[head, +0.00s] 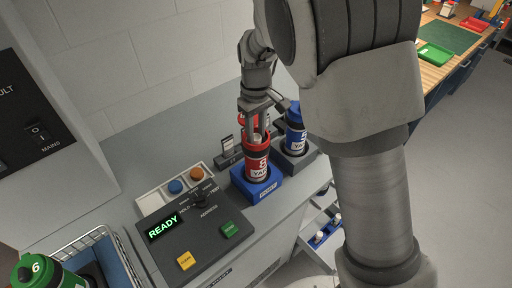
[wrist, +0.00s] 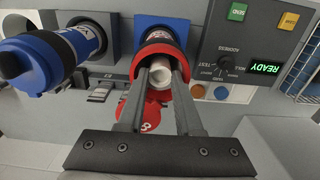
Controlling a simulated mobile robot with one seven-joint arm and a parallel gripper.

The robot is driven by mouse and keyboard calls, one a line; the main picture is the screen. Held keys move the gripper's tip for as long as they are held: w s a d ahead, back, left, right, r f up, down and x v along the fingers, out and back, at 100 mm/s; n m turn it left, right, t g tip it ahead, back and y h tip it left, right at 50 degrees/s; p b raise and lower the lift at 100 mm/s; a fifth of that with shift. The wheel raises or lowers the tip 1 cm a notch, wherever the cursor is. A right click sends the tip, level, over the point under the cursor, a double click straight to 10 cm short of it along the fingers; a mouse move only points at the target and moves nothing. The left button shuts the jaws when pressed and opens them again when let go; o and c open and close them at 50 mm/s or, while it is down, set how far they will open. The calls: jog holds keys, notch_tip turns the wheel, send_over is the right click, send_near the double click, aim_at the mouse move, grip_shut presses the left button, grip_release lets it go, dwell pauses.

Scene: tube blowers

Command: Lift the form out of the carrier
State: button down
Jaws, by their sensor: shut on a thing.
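The red carrier (head: 257,163) stands upright in a blue holder (head: 262,189) with its mouth open at the top. It also shows in the wrist view (wrist: 160,45). Its red lid (wrist: 138,112), marked 8, is swung open beside the mouth. The form (wrist: 160,76) is a white roll in the carrier's mouth; its lower part is hidden inside. My gripper (head: 257,134) reaches down into the mouth from above. In the wrist view its two fingers (wrist: 160,72) are shut on the form, one on each side.
A blue carrier (head: 296,132) stands close to the right in a grey holder. The control panel (head: 200,228) reads READY, with green and yellow buttons. A green carrier (head: 45,275) is at the lower left by a wire basket (head: 97,240). Clear counter (head: 165,122) lies behind.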

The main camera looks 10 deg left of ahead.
jog(key=shift+r, duration=0.1)
notch_tip(320, 180, up, 18)
dwell(0.6)
notch_tip(320, 180, up, 14)
jog(key=p, duration=0.9)
jog(key=shift+f, duration=0.25)
dwell(0.4)
